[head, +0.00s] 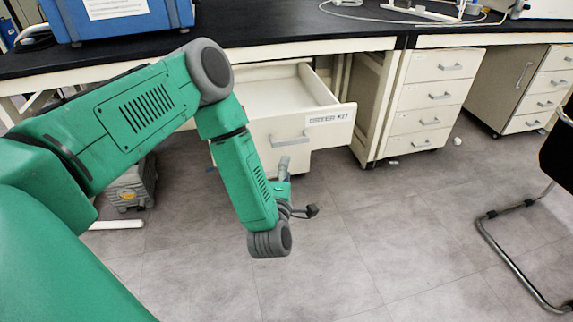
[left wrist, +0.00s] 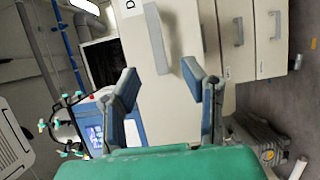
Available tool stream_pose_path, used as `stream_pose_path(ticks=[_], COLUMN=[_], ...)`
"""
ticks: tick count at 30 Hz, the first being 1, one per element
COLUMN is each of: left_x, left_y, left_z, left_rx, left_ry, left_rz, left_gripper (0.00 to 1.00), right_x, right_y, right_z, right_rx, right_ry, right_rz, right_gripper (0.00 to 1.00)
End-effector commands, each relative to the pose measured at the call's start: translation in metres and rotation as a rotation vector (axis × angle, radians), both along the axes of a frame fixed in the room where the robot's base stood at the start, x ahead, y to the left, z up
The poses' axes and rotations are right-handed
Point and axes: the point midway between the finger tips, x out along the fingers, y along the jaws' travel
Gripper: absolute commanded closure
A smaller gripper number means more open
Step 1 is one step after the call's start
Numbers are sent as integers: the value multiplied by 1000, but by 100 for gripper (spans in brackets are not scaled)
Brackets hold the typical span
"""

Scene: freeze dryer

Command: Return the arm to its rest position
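My green left arm comes in from the left of the head view, bends at a grey elbow joint and hangs down in front of the desk. My left gripper (head: 299,190) is partly hidden behind the forearm, low in front of the open drawer (head: 323,128). In the left wrist view the two fingers of my left gripper (left wrist: 163,80) stand apart with nothing between them. The drawer handle (left wrist: 156,38) shows beyond the fingers, apart from them. The drawer is pulled out and looks empty inside. My right gripper is not in view.
A black-topped bench (head: 300,30) runs across the back, with a blue machine (head: 118,18) on it. Drawer cabinets (head: 432,95) stand under it. A grey pump (head: 133,188) sits on the floor behind my arm. A chair (head: 520,250) is at right. The middle floor is clear.

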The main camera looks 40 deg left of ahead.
Motion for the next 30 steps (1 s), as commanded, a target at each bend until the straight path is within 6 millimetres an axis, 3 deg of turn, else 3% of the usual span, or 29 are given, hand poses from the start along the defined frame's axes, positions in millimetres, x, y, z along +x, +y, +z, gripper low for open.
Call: stream_pose_path(ticks=[14,17,19,22,24,27,30], left_x=[0,-4,-14,-50,-93,-166,-228], left_y=[-2,-16,-38,-76,-95,-101,-90], left_z=[0,-4,-12,-28,-39,-46,-40], left_rx=[4,42,111,286,451,681,852], left_ry=[8,101,244,539,766,1054,1259], left_rz=[-6,-72,-178,-424,-637,-945,-1196], left_gripper=[62,62,62,62,62,62,62], right_x=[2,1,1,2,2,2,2], right_y=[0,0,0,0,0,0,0], right_z=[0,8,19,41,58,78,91], right_rx=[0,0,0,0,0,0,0], right_ry=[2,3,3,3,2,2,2], right_rz=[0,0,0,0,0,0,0], right_gripper=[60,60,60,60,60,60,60])
